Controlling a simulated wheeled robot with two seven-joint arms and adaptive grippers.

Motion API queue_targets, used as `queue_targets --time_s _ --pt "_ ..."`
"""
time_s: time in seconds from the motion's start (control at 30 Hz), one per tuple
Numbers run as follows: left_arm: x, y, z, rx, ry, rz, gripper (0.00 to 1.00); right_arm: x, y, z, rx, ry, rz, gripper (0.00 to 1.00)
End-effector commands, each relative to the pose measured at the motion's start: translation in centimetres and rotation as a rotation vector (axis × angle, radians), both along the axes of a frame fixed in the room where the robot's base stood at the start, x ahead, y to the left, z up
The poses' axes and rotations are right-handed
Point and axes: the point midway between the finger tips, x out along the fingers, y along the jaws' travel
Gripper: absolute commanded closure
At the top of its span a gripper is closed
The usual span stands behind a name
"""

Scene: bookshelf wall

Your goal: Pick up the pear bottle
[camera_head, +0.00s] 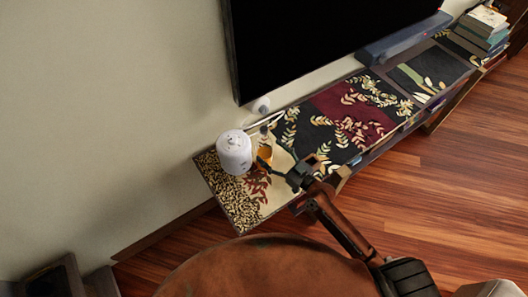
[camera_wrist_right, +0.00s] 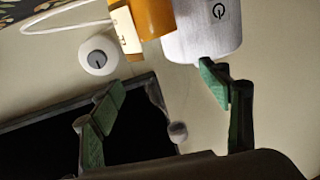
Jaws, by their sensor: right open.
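The pear bottle, an amber bottle with a pale label (camera_head: 265,153), stands near the left end of the long low shelf, just right of a white canister. My right gripper (camera_head: 287,166) reaches in from the lower right and is close to the bottle, with its fingers apart. In the right wrist view the bottle (camera_wrist_right: 152,18) shows at the top edge, partly cut off, beyond the open green-padded fingers (camera_wrist_right: 162,86). Nothing is held between them. My left gripper is in neither view.
The white canister (camera_head: 234,153) stands close beside the bottle; it also shows in the wrist view (camera_wrist_right: 203,35). A small white round device (camera_wrist_right: 98,55) is nearby. A black screen (camera_head: 320,40) is above the patterned shelf top (camera_head: 350,115). Books (camera_head: 484,30) are stacked far right.

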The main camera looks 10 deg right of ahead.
Motion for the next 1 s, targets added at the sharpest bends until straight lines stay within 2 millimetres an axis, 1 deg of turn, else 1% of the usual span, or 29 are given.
queue_targets --time_s 0.03,0.1,0.23,0.33,0.53,1.0 --pt "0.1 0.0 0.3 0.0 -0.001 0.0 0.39 0.7 0.6 0.4 0.005 -0.003 0.0 0.3" --pt "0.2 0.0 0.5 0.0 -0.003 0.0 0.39 1.7 1.2 0.6 0.005 -0.003 0.0 0.3" --pt "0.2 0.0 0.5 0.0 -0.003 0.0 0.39 3.0 1.9 0.4 0.002 -0.002 0.0 0.3" --pt "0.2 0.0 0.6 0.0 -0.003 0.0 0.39 3.4 2.2 0.2 -0.001 -0.001 0.001 0.3" --pt "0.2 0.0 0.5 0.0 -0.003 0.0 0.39 3.4 2.2 0.2 -0.001 0.0 0.001 0.3" --pt "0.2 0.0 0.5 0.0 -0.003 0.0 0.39 3.4 2.2 0.2 -0.001 -0.001 0.001 0.62"
